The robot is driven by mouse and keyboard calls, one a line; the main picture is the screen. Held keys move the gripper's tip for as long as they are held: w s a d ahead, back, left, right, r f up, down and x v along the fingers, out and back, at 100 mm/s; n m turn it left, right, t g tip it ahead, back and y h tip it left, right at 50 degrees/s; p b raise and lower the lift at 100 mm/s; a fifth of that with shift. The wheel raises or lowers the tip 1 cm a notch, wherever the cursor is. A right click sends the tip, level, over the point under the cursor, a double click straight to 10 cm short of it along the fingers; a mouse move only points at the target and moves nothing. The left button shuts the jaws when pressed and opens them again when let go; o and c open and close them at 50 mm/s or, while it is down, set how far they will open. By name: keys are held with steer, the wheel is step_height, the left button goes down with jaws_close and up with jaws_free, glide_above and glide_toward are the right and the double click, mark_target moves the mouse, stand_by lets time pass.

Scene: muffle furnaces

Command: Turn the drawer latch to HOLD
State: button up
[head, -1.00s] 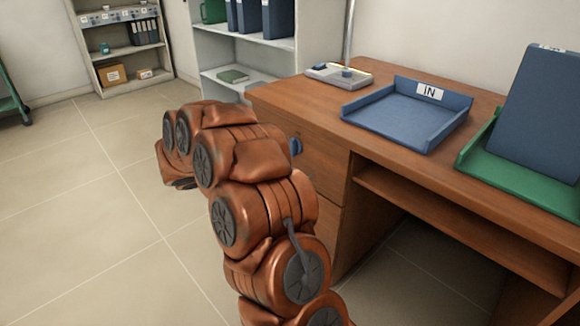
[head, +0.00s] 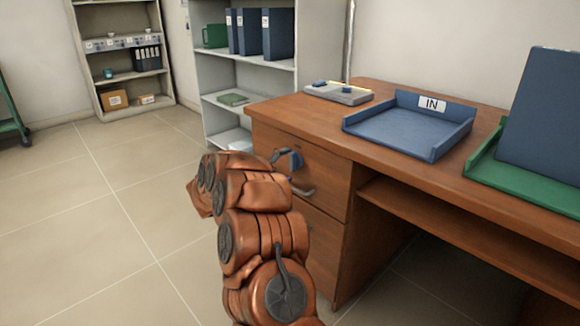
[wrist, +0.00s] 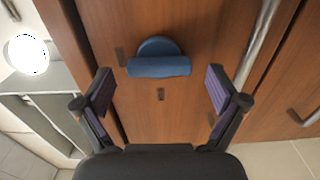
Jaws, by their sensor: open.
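The blue drawer latch (wrist: 159,66) is a round knob with a straight grip bar, mounted on the wooden drawer front (wrist: 190,115). In the wrist view its bar lies level across the picture. Small dark marks sit left of the knob and below it; I cannot read them. My gripper (wrist: 160,92) is open and empty, its two fingers spread left and right of the latch and not touching it. In the head view the latch (head: 294,160) shows beside the end of my arm, with a dark part of my gripper near it. The fingertips are mostly hidden there.
A metal drawer handle (head: 302,190) sits close to the latch; it also shows in the wrist view (wrist: 262,40). The desk top holds a grey box (head: 338,93), a blue IN tray (head: 405,140) and a green tray (head: 520,183). Floor at left is clear.

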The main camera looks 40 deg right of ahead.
steer(key=shift+d, duration=0.65)
steer(key=c, duration=1.1)
